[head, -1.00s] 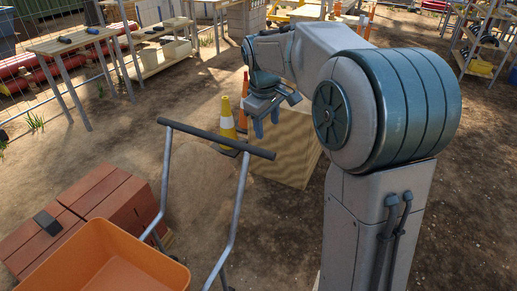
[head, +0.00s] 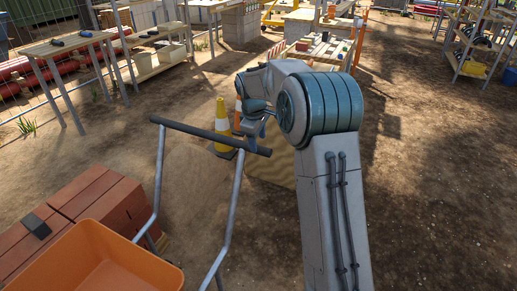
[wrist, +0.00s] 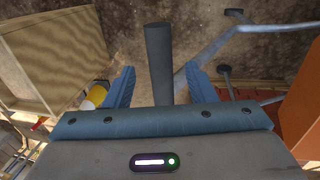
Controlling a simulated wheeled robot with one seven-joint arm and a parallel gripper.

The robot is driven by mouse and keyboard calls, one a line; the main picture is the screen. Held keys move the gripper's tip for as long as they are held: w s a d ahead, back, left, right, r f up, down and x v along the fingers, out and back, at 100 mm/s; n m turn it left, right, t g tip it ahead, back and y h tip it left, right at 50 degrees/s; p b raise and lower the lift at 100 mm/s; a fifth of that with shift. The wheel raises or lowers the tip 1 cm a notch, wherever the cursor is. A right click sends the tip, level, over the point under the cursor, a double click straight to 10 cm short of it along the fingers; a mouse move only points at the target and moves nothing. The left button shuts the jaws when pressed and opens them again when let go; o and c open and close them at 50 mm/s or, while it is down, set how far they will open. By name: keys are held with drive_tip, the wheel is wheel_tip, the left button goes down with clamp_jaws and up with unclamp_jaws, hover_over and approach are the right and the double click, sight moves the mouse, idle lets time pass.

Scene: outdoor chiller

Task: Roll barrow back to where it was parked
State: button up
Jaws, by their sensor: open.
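The barrow has an orange tub (head: 85,262) at the lower left of the head view, grey tube legs and a dark crossbar handle (head: 205,138). My gripper (head: 257,136) is at the right end of that handle. In the wrist view my gripper (wrist: 159,88) is open, with its two blue fingers on either side of the handle (wrist: 158,55). Gaps show between the bar and both fingers. The orange tub also shows at the right edge of the wrist view (wrist: 302,115). The barrow's wheel is hidden.
Red-brown bricks (head: 95,205) are stacked left of the barrow. A wooden crate (head: 268,169) stands behind my arm, with a yellow-white cone (head: 222,128) beside it. Wooden tables (head: 65,48) stand at the back left. Bare dirt is open at right.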

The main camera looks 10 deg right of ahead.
sight(259, 146)
drive_tip(key=shift+w+d+f, duration=0.1)
drive_tip(key=shift+w+f, duration=0.05)
drive_tip(key=shift+f, duration=0.85)
drive_tip(key=shift+w+d+f, duration=0.1)
drive_tip(key=shift+w+f, duration=0.05)
drive_tip(key=shift+f, duration=0.8)
clamp_jaws()
drive_tip(key=shift+r, duration=0.1)
